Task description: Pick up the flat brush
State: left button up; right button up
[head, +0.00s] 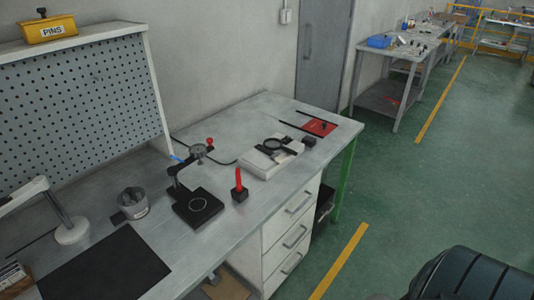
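I cannot pick out a flat brush with certainty. A small blue object (178,157) lies on the grey workbench (225,140) behind the dial gauge stand; it is too small and partly hidden to tell what it is. A grey cup (133,204) stands left of the gauge stand, and its contents are unclear. Neither of my grippers is in view.
The dial gauge stand (198,206) and a red piece in a black block (239,189) stand mid-bench. A white box with a magnifier (271,158) is farther back, near a red mat (319,127). A black mat (105,268) lies in front. Pegboard (85,105) stands left.

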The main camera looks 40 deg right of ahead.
aim_at(277, 157)
jog(key=z, duration=1.1)
